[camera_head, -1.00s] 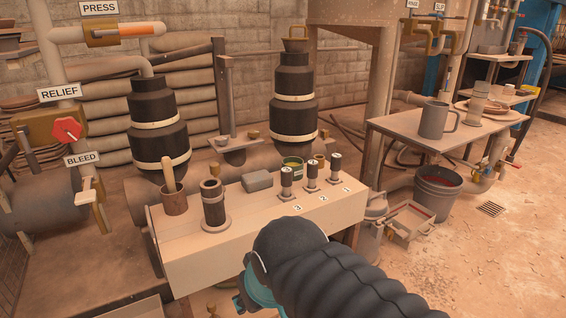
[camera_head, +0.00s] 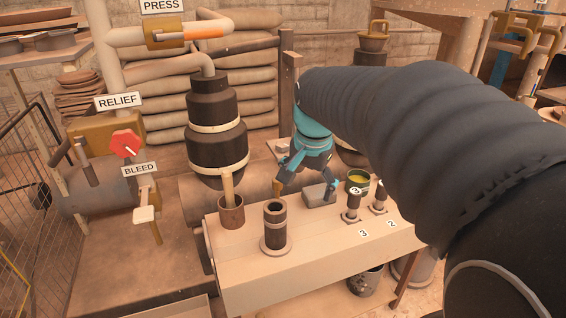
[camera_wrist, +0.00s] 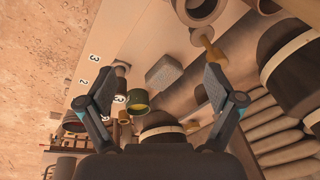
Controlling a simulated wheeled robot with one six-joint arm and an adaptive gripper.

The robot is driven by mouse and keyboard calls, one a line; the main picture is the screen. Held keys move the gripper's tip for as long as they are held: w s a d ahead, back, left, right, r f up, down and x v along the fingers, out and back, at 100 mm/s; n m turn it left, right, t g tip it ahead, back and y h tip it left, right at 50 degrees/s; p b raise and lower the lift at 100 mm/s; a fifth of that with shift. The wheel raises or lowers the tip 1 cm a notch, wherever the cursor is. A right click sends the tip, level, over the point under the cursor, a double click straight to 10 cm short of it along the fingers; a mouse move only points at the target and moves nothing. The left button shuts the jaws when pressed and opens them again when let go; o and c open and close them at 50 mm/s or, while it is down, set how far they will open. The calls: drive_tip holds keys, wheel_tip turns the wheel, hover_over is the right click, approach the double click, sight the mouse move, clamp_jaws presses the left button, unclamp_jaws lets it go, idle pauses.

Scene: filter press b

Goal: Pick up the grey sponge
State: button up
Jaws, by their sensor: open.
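The grey sponge (camera_head: 318,194) lies on the light bench (camera_head: 290,255), between the dark cylinder on the left and the green cup on the right. My gripper (camera_head: 296,190) hangs above and a little left of the sponge in the head view, open and empty. In the wrist view, the sponge (camera_wrist: 164,73) shows between and beyond the two open fingertips (camera_wrist: 160,85). The fingers appear clear of it; the exact height gap is hard to tell.
A brown cup with a wooden handle (camera_head: 231,212) and a dark cylinder (camera_head: 275,226) stand left of the sponge. A black stacked vessel (camera_head: 216,130) rises behind.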

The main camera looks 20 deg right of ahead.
sight(320, 190)
drive_tip(key=w+d+m+g+p, duration=0.3)
drive_tip(key=w+d+m+p, duration=0.2)
drive_tip(key=w+d+m, duration=0.45)
drive_tip(key=shift+n, duration=0.65)
drive_tip(key=w+f, duration=0.1)
drive_tip(key=f, duration=0.3)
drive_tip(key=f+b, duration=0.1)
drive_tip(key=f, duration=0.4)
drive_tip(key=w+f, duration=0.1)
drive_tip(key=f, duration=0.4)
drive_tip(key=shift+w+d, duration=0.15)
drive_tip(key=shift+w, duration=0.15)
drive_tip(key=c, duration=1.1)
